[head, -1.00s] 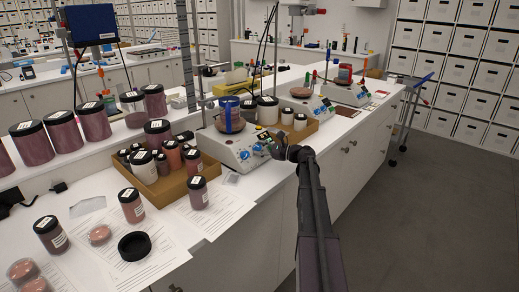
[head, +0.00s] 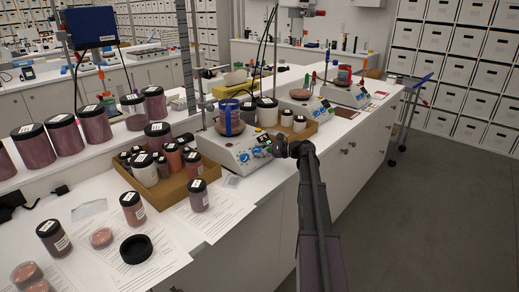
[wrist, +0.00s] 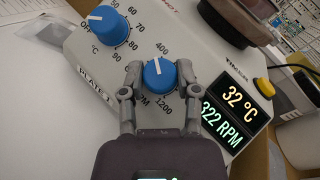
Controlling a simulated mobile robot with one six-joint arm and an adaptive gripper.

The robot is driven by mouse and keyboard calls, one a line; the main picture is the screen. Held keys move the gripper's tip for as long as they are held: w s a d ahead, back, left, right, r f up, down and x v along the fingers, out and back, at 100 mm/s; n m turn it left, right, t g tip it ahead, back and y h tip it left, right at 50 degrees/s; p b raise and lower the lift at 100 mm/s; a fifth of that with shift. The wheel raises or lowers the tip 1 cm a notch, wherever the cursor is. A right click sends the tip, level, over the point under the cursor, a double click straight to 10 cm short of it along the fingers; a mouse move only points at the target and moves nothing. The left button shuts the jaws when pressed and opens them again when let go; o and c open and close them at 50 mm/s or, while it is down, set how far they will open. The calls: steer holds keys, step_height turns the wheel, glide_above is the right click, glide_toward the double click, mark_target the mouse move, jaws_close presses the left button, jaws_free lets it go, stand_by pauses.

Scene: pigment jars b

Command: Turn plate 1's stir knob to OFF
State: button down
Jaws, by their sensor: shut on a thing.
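Plate 1 (head: 234,154) is a white hotplate stirrer on the bench, and its label reads PLATE 1 in the wrist view (wrist: 95,82). Its stir knob (wrist: 160,74) is blue with a white pointer line and sits on a dial with 400 and 1200 marked. My gripper (wrist: 151,83) is shut on the stir knob, one finger on each side. In the head view my gripper (head: 277,147) is at the plate's front right. The blue heat knob (wrist: 108,26) is to the left, beside a temperature dial. The display (wrist: 235,108) reads 32 °C and 322 RPM.
A yellow button (wrist: 264,87) is beside the display. Loose jars stand on papers at the front left.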

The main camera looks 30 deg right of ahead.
steer(key=n+g+p, duration=0.1)
steer(key=n, duration=0.1)
steer(key=n+g+p, duration=0.1)
steer(key=n+g, duration=0.1)
steer(key=shift+w+r+g+p, duration=0.2)
steer(key=shift+r+g+p, duration=0.1)
steer(key=shift+r+p, duration=0.05)
steer(key=n+g+p, duration=0.3)
steer(key=n, duration=0.1)
steer(key=shift+h, duration=0.4)
steer(key=n+g+h+p, duration=0.1)
steer(key=n+g+p, duration=0.1)
steer(key=n, duration=0.1)
steer(key=shift+h+p, duration=0.3)
steer(key=shift+p, duration=0.1)
steer(key=shift+a+f+n+g+h+p, duration=0.1)
steer(key=shift+f+n+g+h+p, duration=0.05)
steer(key=shift+n+g+h+p, duration=0.4)
steer(key=shift+s+f, duration=0.1)
steer(key=shift+c, duration=1.7)
jaws_free()
steer(key=shift+f+t+y+b, duration=0.1)
steer(key=shift+t+y+b, duration=0.25)
steer(key=shift+b, duration=0.1)
